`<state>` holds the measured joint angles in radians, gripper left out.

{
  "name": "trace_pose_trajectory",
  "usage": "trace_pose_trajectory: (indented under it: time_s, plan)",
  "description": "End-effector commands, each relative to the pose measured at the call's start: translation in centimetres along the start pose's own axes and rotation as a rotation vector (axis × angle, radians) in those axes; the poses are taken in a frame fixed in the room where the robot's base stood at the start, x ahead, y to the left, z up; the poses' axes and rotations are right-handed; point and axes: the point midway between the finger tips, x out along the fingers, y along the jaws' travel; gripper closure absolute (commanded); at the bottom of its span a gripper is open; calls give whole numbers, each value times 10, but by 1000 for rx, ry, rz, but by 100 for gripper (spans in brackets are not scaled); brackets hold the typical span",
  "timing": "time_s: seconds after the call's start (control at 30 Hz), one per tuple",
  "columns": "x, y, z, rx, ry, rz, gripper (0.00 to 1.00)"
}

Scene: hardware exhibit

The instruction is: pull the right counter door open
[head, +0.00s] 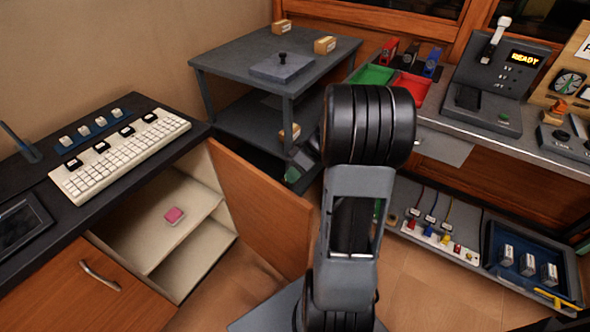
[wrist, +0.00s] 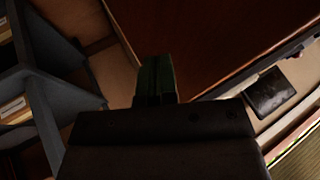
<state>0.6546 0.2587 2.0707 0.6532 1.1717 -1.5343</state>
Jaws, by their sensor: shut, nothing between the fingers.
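The right counter door (head: 262,208) is a brown wooden panel. It stands wide open, swung out from the dark-topped counter (head: 185,127) at the left of the head view. In the wrist view a dark brown panel (wrist: 220,40), seemingly this door, lies beyond my gripper (wrist: 155,75). My gripper's fingers are shut together with nothing between them. I cannot tell whether they touch the panel. In the head view my arm hides most of the gripper. The door's handle is not visible.
The left counter door (head: 75,290) is closed, with a metal handle (head: 100,275). A grey shelf cart (head: 225,60) stands behind the open door. A workbench (head: 460,140) with trays and devices lies right. Bare floor (head: 425,290) shows right of my arm.

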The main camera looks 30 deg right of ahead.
Motion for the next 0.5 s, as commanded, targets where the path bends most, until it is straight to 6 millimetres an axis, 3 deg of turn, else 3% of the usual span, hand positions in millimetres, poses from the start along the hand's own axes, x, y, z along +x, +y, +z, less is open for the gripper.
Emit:
trace_pose_trajectory:
  time_s: [0.5]
  plan:
    - [-101, 0, 0, 4, 2, 5, 100]
